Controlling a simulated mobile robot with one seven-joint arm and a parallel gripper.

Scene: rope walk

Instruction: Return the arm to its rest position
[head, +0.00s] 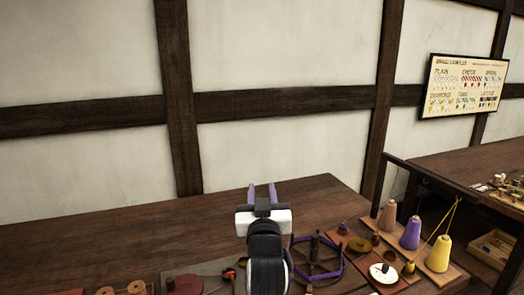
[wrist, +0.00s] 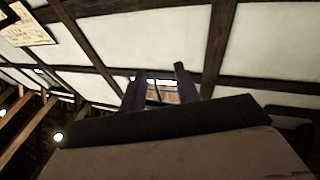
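My gripper (head: 262,188) is in the lower middle of the head view, raised over the wooden bench (head: 110,240). Its two purple fingers stand apart and point toward the wall, with nothing between them. In the wrist view my gripper (wrist: 160,84) also shows two separate dark fingers. The gap between them is empty, with only the distant background behind. My dark and white arm below it hides part of the bench.
A purple-rimmed frame (head: 318,260) sits just right of my arm. Cones of yarn, including a purple cone (head: 411,233) and a yellow cone (head: 440,253), stand farther right. Wooden spools (head: 136,288) lie at the front left. The bench's back left is clear. A pattern chart (head: 465,86) hangs on the wall.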

